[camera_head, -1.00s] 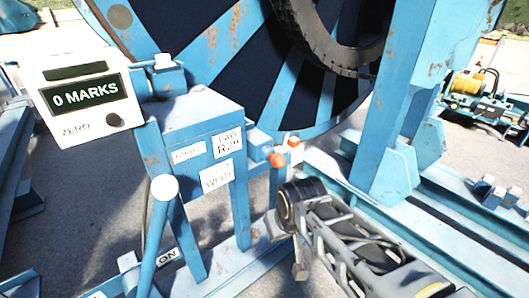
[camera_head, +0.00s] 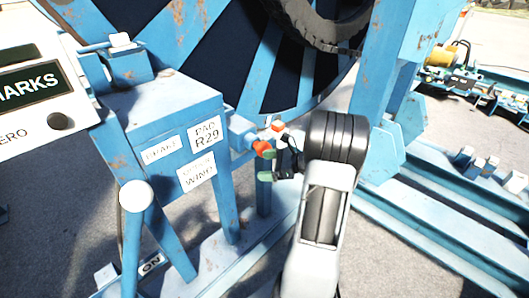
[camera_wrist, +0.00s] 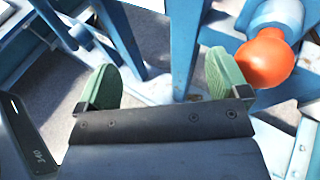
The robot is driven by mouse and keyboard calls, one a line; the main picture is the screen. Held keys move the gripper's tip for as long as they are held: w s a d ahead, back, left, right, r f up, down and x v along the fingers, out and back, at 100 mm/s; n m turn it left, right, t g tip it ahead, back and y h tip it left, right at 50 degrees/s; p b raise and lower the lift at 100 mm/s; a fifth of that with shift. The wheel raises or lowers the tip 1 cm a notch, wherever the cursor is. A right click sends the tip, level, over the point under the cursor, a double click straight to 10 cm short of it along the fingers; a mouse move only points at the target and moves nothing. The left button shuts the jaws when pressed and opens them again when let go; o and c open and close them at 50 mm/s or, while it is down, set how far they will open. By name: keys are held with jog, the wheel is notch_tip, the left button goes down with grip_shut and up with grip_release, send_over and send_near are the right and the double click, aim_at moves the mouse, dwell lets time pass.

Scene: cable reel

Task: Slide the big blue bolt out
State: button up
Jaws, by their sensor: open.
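The big blue bolt (camera_head: 241,132) sticks out of the side of the blue control stand and ends in a round orange knob (camera_head: 263,148). In the wrist view the orange knob (camera_wrist: 266,60) is at the upper right, with the bolt's blue shaft (camera_wrist: 276,14) behind it. My gripper (camera_head: 267,166) is open, with its green fingertips just below and beside the knob. In the wrist view my gripper (camera_wrist: 163,82) has nothing between its fingers. The knob lies at or just outside the right finger; I cannot tell whether they touch.
A second, smaller orange-tipped part (camera_head: 278,126) sits just behind the bolt. The blue stand (camera_head: 165,115) carries labels, and a white-ended lever (camera_head: 136,197) stands before it. The big reel (camera_head: 215,60) and a blue upright (camera_head: 370,75) close off the back and right.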

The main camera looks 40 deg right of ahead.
jog(key=s+d+f+m+t+h, duration=0.2)
jog(key=d+f+m+t+h, duration=0.15)
jog(key=d+m+t, duration=0.55)
jog(key=w+g, duration=0.1)
jog(key=w, duration=0.3)
jog(key=w+a+g+p, duration=0.1)
jog(key=w, duration=0.3)
jog(key=w+a+n+g, duration=0.1)
jog(key=w, duration=0.4)
jog(key=shift+a+f+p, duration=0.15)
jog(key=shift+f+p, duration=0.15)
jog(key=shift+p, duration=0.1)
